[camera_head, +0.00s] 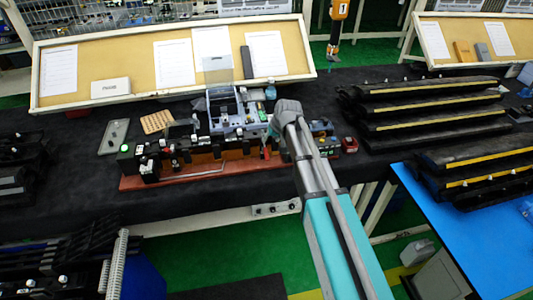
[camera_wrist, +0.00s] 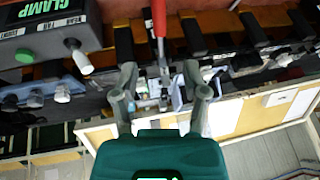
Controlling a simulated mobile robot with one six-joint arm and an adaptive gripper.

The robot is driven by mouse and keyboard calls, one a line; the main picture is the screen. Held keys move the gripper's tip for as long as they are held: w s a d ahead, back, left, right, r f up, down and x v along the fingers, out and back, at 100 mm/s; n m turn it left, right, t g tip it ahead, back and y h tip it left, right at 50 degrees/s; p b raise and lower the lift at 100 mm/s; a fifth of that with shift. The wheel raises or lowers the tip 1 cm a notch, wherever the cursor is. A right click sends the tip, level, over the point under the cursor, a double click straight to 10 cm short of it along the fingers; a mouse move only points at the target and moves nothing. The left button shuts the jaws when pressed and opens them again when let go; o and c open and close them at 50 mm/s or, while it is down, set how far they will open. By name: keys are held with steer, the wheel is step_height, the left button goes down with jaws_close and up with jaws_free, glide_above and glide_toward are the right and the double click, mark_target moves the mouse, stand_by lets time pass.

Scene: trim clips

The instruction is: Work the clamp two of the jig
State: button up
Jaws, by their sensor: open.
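The jig (camera_head: 205,170) is a long reddish-brown base with black blocks and several toggle clamps, on the dark table. A clamp lever with a red handle (camera_wrist: 159,20) shows at the top of the wrist view, in line with the gap between my fingers. A red handle (camera_head: 265,153) also shows in the head view, just left of my arm's end. My gripper (camera_wrist: 162,82) is open, its two grey fingers on either side of the lever's metal part; I cannot tell whether they touch it. In the head view my wrist hides part of the jig's right side.
A black box with a green button (camera_wrist: 25,56) and a CLAMP label stands beside the lever. A grey-blue fixture with a raised clear lid (camera_head: 222,95) stands behind the jig. Black trays with yellow strips (camera_head: 425,110) fill the right. A framed board (camera_head: 130,87) stands behind.

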mark_target(266, 148)
steer(key=shift+b+x, duration=3.85)
steer(key=shift+x, duration=0.7)
jaws_close()
